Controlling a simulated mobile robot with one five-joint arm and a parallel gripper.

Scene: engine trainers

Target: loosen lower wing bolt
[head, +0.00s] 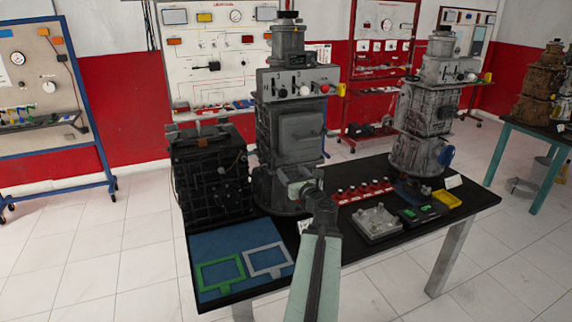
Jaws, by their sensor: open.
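A tall grey engine trainer (300,128) stands upright on the black table, with a square hatch on its front. My arm reaches up from the bottom of the head view. My gripper (306,187) is open at the trainer's lower front, close to its round base. I cannot tell whether it touches the trainer. The lower wing bolt cannot be made out; it is too small or hidden by my gripper and arm.
A black engine block (210,175) stands left of the trainer. A blue mat (225,244) holds a green frame and a grey frame. A red rack (362,191), a grey metal plate (377,223) and a yellow tray (447,199) lie right. A second trainer (425,115) stands behind them.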

